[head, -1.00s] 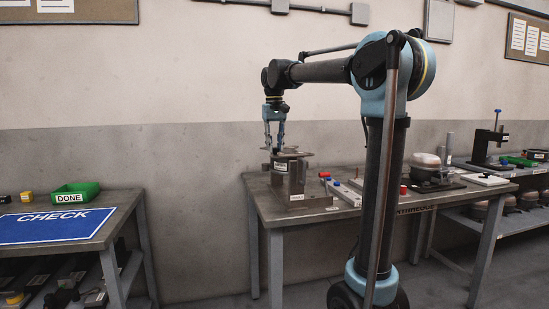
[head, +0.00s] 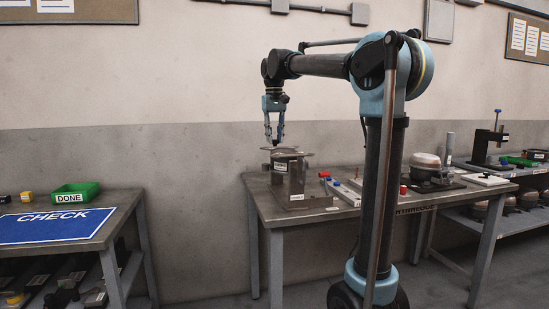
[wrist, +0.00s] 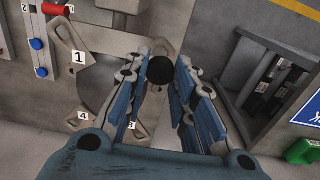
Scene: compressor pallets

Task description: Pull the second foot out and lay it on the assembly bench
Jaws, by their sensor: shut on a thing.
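My gripper (head: 274,143) is shut on a small dark round piece, which I take to be the foot (wrist: 160,69). In the wrist view the foot sits between the two blue fingertips. In the head view my gripper points down, just above the metal stand (head: 290,180) at the left end of the middle bench (head: 262,205). The stand has a flat plate on top. In the wrist view a plate with corner lugs (wrist: 98,85) lies below, with tags 1 and 4 and a partly hidden one. My fingers hide part of it.
Red and blue knobs on a white strip (head: 347,192) lie right of the stand. A domed compressor (head: 427,161) stands further right. A separate bench at left holds a blue CHECK mat (head: 50,224) and a green DONE bin (head: 78,190). A floor gap separates the benches.

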